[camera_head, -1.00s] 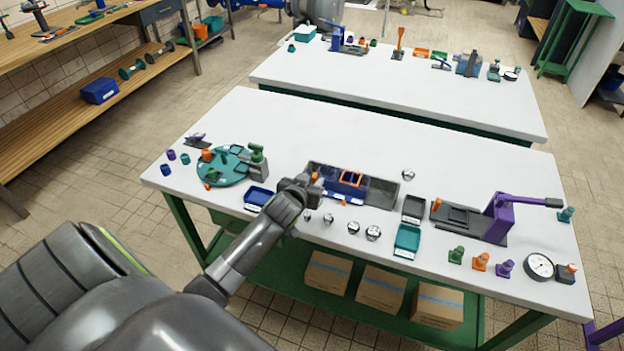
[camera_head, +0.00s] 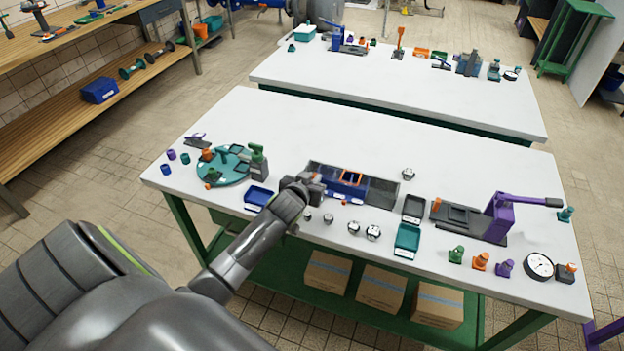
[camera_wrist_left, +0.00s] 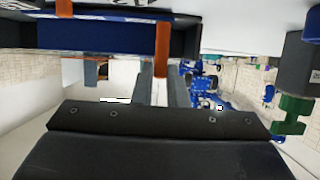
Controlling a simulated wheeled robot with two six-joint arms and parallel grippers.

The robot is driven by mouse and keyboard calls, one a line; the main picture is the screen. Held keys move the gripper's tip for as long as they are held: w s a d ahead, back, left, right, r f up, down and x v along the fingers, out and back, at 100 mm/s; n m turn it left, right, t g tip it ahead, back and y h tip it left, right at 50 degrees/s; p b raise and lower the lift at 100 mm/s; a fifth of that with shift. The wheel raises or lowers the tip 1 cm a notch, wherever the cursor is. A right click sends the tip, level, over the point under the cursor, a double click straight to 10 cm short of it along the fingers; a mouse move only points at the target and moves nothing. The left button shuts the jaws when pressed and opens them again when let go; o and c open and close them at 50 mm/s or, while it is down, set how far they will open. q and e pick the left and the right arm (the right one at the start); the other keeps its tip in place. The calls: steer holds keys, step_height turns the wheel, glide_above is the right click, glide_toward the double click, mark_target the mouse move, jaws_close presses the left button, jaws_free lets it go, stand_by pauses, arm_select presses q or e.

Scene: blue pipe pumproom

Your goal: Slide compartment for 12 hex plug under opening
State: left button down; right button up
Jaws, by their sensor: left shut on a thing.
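A dark grey housing (camera_head: 384,193) with a blue slide in it (camera_head: 345,192) lies on the near white table. An orange frame (camera_head: 352,177) sits over the slide, and I take it for the opening. My left gripper (camera_head: 316,184) is at the left end of the housing and covers part of it. In the left wrist view, the gripper (camera_wrist_left: 160,85) is shut on an upright orange handle (camera_wrist_left: 160,55) beside the blue slide (camera_wrist_left: 110,38). Compartment labels are too small to read, and I cannot tell which compartment lies under the frame. My right gripper is out of view.
Left of the gripper are a blue tray (camera_head: 258,197) and a teal turntable (camera_head: 222,168). Several hex plugs (camera_head: 353,228) stand in front of the housing. Right of it are a black tray (camera_head: 413,209), a teal tray (camera_head: 407,238) and a purple-levered press (camera_head: 500,215).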

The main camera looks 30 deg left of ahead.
arm_select(q)
steer(key=d, duration=0.2)
steer(key=w+d, duration=0.1)
steer(key=d, duration=0.4)
steer(key=shift+w+d, duration=0.4)
steer(key=c, duration=1.6)
jaws_free()
steer(key=shift+d, duration=0.15)
steer(key=shift+o, duration=0.8)
steer(key=shift+w, duration=0.1)
